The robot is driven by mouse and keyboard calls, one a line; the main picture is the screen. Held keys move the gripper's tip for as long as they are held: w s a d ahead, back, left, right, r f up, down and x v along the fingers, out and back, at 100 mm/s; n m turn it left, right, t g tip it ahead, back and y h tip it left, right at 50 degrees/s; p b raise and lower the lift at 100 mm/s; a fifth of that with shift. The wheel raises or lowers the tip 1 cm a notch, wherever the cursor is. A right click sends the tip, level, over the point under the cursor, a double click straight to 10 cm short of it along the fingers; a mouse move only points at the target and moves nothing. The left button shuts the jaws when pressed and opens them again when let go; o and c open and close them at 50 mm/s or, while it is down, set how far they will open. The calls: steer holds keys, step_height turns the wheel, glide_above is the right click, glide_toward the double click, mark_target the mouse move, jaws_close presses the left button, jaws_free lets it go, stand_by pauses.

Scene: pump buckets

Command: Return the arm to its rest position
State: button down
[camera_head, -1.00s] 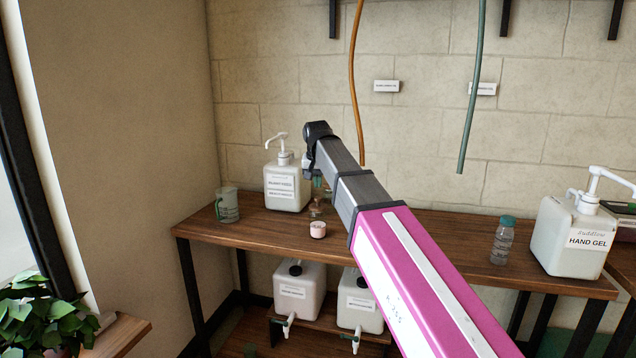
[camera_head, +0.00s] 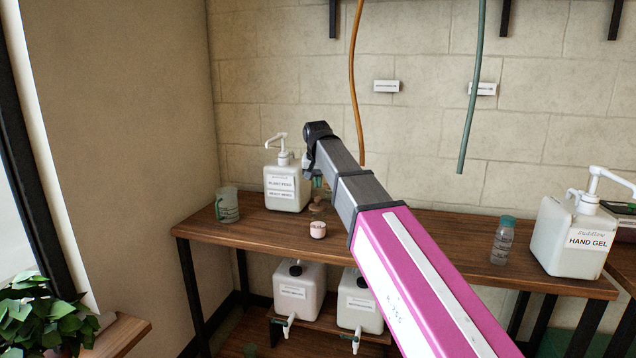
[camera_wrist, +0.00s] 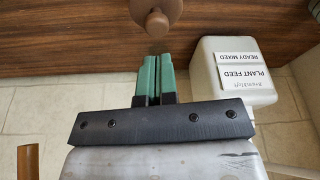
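My arm reaches out over the wooden bench (camera_head: 430,228) in the head view. My gripper (camera_head: 318,184) hangs at its far end, small and partly hidden by my arm. In the wrist view my gripper (camera_wrist: 153,78) has its green fingers close together, with nothing visible between them. A round brown item with a knob (camera_wrist: 157,22) lies just beyond the fingertips in that view; I cannot tell whether they touch. The white plant feed pump bottle (camera_head: 287,187) stands left of my gripper, and it also shows at the right in the wrist view (camera_wrist: 232,72).
A small pink-and-white pot (camera_head: 317,230) stands near the bench's front edge. A green-marked cup (camera_head: 228,206) is at the left. A clear bottle (camera_head: 502,242) and a hand gel bottle (camera_head: 572,240) stand at the right. An orange hose (camera_head: 353,70) and a green hose (camera_head: 473,90) hang behind.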

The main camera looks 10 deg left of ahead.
mark_target(318, 198)
steer(key=shift+f, duration=1.7)
steer(key=shift+r, duration=0.15)
stand_by(0.4)
steer(key=shift+r, duration=3.4)
